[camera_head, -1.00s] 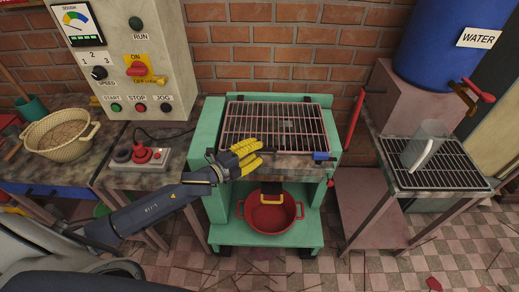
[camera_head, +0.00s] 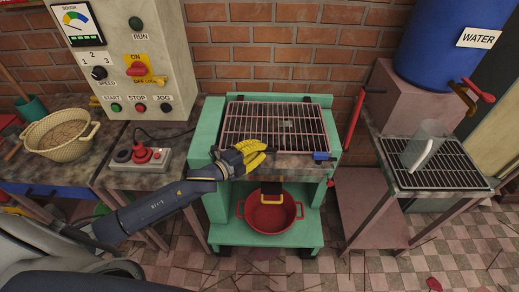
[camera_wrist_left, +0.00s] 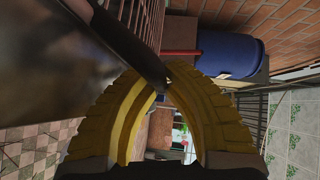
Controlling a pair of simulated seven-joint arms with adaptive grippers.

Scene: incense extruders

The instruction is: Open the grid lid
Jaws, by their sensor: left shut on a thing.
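The grid lid (camera_head: 274,123) is a metal grating lying over the top of the green extruder machine (camera_head: 209,122). A blue piece (camera_head: 321,156) sits at its front right corner. My left gripper (camera_head: 262,156), with yellow fingers, is at the front left edge of the lid. The exact contact is partly hidden behind the fingers. My right gripper is not in view.
A red pot (camera_head: 270,214) stands on the machine's lower shelf. A control box with a red button (camera_head: 142,153) is to the left. A brick wall is behind.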

